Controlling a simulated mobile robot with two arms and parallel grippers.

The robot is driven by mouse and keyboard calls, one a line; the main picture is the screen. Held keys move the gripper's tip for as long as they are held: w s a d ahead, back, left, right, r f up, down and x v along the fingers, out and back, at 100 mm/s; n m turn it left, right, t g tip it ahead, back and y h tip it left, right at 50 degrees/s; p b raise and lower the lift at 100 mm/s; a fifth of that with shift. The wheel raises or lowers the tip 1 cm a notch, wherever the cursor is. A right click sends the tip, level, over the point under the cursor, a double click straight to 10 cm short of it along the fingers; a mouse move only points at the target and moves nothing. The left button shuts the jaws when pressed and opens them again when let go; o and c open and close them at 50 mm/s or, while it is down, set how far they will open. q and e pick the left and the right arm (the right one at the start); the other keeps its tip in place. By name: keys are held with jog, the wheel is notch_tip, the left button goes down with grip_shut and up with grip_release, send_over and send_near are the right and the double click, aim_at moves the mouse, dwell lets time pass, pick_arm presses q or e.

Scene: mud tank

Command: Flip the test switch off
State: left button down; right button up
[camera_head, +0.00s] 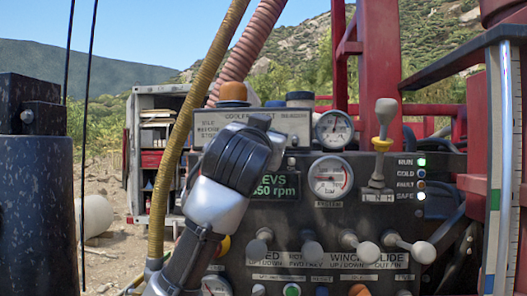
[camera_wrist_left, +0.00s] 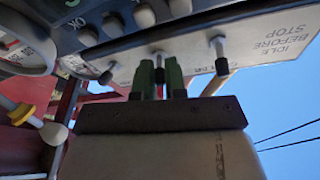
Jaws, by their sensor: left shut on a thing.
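In the left wrist view, the green fingers of my left gripper (camera_wrist_left: 160,80) are closed around the middle of three small toggle switches (camera_wrist_left: 158,56) on the light label plate (camera_wrist_left: 270,42). A red and dark part shows between the fingers. The label of this switch is not readable, so I cannot confirm it is the test switch. In the head view, my left gripper (camera_head: 262,122) reaches up from below to the plate (camera_head: 290,124), and its own body hides the held switch. My right gripper is not in view.
Other toggles stand close on both sides, one to the left (camera_wrist_left: 107,75) and one to the right (camera_wrist_left: 220,56). Gauges (camera_head: 331,177), a shift lever (camera_head: 382,135) and several knobbed levers (camera_head: 366,251) crowd the panel. A yellowish hose (camera_head: 183,130) runs left of my arm.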

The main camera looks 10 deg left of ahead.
pick_arm(q)
jog(key=shift+w+d+f+m+t+h+b, duration=0.1)
jog(key=shift+f+m+t+h+b, duration=0.2)
jog(key=shift+t+b, duration=0.85)
jog(key=shift+w+f+m+t+h+b, duration=0.1)
jog(key=shift+f+t+h+b, duration=0.3)
jog(key=shift+t+b, duration=0.7)
jog(key=shift+f, duration=0.1)
jog(key=c, duration=1.2)
grip_release()
jog(key=shift+s, duration=0.15)
jog(key=shift+s+y, duration=0.1)
jog(key=shift+y, duration=0.2)
